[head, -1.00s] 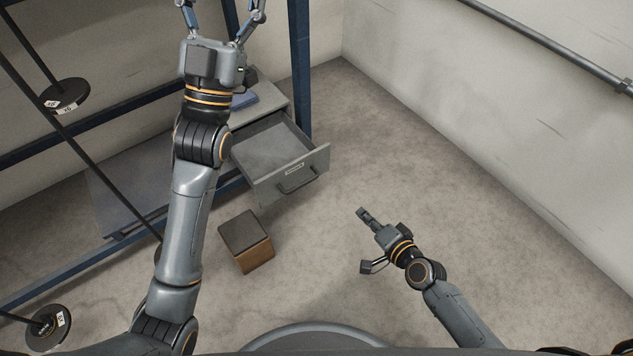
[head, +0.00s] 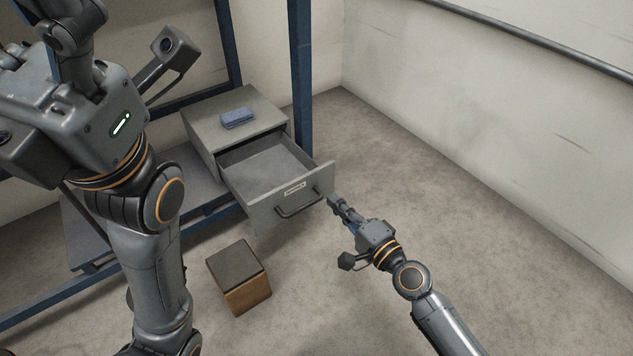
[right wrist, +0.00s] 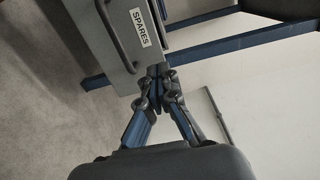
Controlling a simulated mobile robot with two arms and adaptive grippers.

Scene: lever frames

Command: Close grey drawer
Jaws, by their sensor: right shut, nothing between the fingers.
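The grey drawer (head: 264,168) is pulled open from a grey cabinet (head: 205,122) and looks empty inside. Its front has a bar handle (head: 299,205) and a label (head: 294,189) that reads SPARES in the right wrist view. My right gripper (head: 335,202) is shut and empty, its tips close to the right end of the drawer front. In the right wrist view the fingertips (right wrist: 157,72) meet by the edge of the drawer front (right wrist: 98,40); I cannot tell if they touch it. My left gripper (head: 68,35) is raised close to the camera at the left, its fingers partly cut off.
A brown box (head: 240,278) with a dark top stands on the floor in front. A blue rack post (head: 300,75) rises behind the cabinet. The floor (head: 480,230) at right is clear.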

